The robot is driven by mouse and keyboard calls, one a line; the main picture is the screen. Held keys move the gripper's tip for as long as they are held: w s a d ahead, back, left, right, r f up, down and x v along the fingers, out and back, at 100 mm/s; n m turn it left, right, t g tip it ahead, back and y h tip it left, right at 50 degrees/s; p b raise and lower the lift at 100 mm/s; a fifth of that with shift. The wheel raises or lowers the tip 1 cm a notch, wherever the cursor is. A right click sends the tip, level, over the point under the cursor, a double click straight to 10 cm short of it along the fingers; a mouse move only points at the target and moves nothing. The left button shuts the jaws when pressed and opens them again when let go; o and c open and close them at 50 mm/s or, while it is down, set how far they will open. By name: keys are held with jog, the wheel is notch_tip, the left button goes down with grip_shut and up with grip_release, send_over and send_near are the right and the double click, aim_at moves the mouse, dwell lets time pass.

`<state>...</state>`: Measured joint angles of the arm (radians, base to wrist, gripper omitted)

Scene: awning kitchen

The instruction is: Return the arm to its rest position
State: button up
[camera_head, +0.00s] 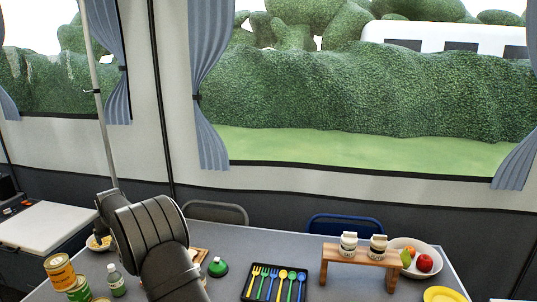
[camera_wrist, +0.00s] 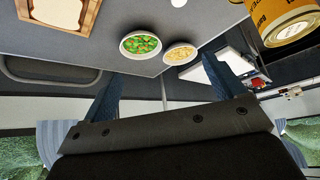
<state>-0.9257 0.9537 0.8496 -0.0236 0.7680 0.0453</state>
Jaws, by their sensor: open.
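My gripper (camera_wrist: 160,78) shows in the wrist view, with its two blue fingers spread apart and nothing between them. In the head view my arm rises from the bottom edge at the left of the table, and its thick dark links hide much of the gripper. In the wrist view, a bowl of green and red food (camera_wrist: 141,45) and a bowl of pale yellow food (camera_wrist: 180,54) lie beyond the fingers. Neither bowl appears touched.
Cans (camera_head: 60,272) and a bottle (camera_head: 116,281) stand left of my arm. A cutlery tray (camera_head: 275,283), green-lidded thing (camera_head: 218,267), small wooden bench (camera_head: 360,256) with two cartons, fruit plate (camera_head: 424,264) and yellow plate (camera_head: 443,295) are to the right. Chairs stand behind the table (camera_head: 290,243).

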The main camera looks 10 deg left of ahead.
jog(key=d+f+m+h, duration=0.1)
jog(key=d+f+m, duration=0.1)
jog(key=d, duration=0.6)
jog(key=w+d+f+m+t+h, duration=0.1)
jog(key=d+f+m, duration=0.1)
jog(key=d, duration=0.7)
jog(key=shift+w+f+t, duration=0.2)
jog(key=shift+f+t, duration=0.1)
jog(key=shift+f, duration=0.55)
jog(key=shift+o, duration=1.3)
jog(key=shift+a, duration=0.1)
